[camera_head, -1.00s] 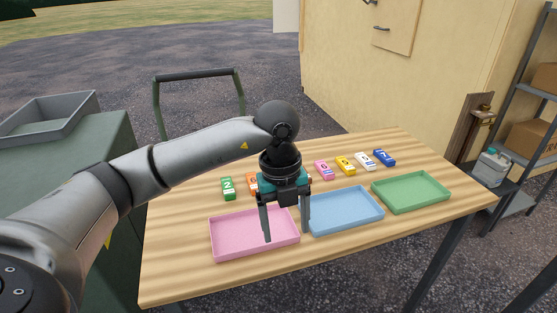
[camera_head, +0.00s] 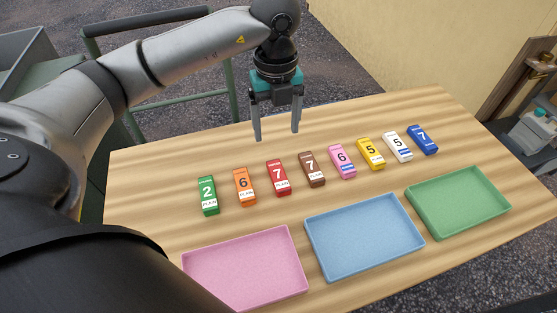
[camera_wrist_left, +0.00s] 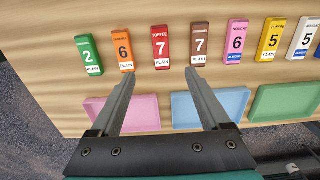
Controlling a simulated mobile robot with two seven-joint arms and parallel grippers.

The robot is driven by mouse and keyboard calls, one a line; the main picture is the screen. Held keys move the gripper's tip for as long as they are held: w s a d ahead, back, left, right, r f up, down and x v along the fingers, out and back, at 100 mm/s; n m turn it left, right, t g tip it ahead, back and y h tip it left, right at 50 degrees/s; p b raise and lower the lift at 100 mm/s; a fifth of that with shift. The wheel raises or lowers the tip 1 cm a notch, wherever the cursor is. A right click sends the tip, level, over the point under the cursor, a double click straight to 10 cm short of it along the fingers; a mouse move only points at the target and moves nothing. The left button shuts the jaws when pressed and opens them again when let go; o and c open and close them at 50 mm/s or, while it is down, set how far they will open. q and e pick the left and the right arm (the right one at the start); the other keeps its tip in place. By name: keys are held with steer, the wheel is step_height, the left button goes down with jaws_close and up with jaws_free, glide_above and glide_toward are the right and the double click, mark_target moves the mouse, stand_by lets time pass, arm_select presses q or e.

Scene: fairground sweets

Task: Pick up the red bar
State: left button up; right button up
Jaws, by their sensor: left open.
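The red bar (camera_head: 278,178) lies on the wooden table in a row of bars, between the orange bar (camera_head: 244,187) and the brown bar (camera_head: 311,169). In the left wrist view the red bar (camera_wrist_left: 161,47) shows upper middle, beyond and between the fingertips. My left gripper (camera_head: 276,137) is open and empty, pointing down above the table behind the row. Its fingers also show in the left wrist view (camera_wrist_left: 160,74). My right gripper is not in view.
Green (camera_head: 208,195), pink (camera_head: 342,161), yellow (camera_head: 370,153), white (camera_head: 397,146) and blue (camera_head: 422,139) bars share the row, closely spaced. Pink (camera_head: 190,264), blue (camera_head: 310,240) and green (camera_head: 412,204) trays stand at the front. Bare wood lies behind the row.

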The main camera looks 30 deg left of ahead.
arm_select(q)
steer(key=b, duration=0.1)
glide_above(278, 175)
step_height(278, 175, down, 9)
steer(key=shift+s+a+f, duration=0.1)
steer(key=shift+a, duration=0.05)
step_height(278, 175, down, 6)
steer(key=shift+r+b, duration=0.2)
steer(key=shift+b, duration=0.3)
steer(key=shift+r, duration=0.1)
jaws_close()
